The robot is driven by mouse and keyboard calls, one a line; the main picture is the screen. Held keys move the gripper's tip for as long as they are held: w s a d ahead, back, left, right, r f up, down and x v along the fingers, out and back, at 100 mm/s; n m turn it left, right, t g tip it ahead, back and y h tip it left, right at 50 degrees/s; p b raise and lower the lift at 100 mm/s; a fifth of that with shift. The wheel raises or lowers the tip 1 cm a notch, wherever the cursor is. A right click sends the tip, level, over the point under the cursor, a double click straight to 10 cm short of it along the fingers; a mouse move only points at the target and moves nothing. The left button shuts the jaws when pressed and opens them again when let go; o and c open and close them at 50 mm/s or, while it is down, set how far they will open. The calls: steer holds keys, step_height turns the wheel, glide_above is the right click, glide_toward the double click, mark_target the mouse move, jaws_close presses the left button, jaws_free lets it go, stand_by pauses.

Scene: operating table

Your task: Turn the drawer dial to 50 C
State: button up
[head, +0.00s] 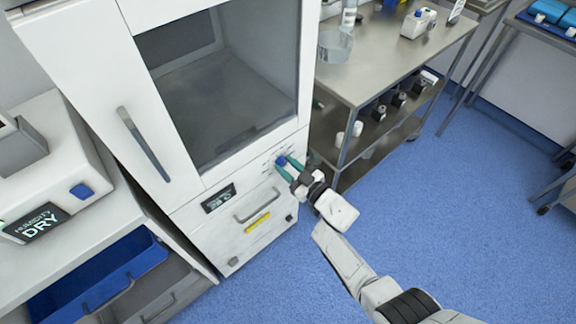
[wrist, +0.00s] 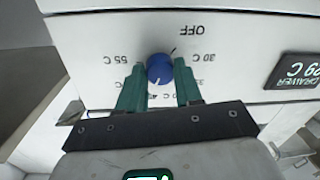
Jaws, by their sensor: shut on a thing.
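The blue drawer dial (wrist: 160,68) is on the white cabinet front, between the two green fingers of my gripper (wrist: 160,78), which is shut on it. The wrist view is upside down. Printed labels ring the dial; OFF, 30 C and 55 C are readable, while those near the fingers are partly hidden. A pale mark on the dial points down and slightly left in the picture, toward partly hidden labels; I cannot tell the exact setting. A drawer display (wrist: 296,70) reads 29 C. In the head view, my gripper (head: 287,165) meets the dial (head: 281,160) from the right.
The drawer handle (head: 257,205) and a yellow label (head: 257,222) are below the dial. The cabinet's glass door (head: 225,95) is above it. A steel trolley (head: 385,60) stands close on the right. Blue floor (head: 440,200) is open in front.

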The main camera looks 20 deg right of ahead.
steer(key=m, duration=0.7)
steer(key=shift+f, duration=0.15)
steer(key=shift+s, duration=0.1)
stand_by(0.3)
steer(key=o, duration=1)
steer(key=shift+o, duration=0.2)
steer(key=p+v, duration=0.3)
steer(key=v, duration=0.7)
steer(key=shift+s, duration=0.35)
steer(key=shift+d+f, duration=0.1)
steer(key=shift+f, duration=0.05)
steer(key=shift+w+t, duration=0.1)
steer(key=shift+t, duration=0.2)
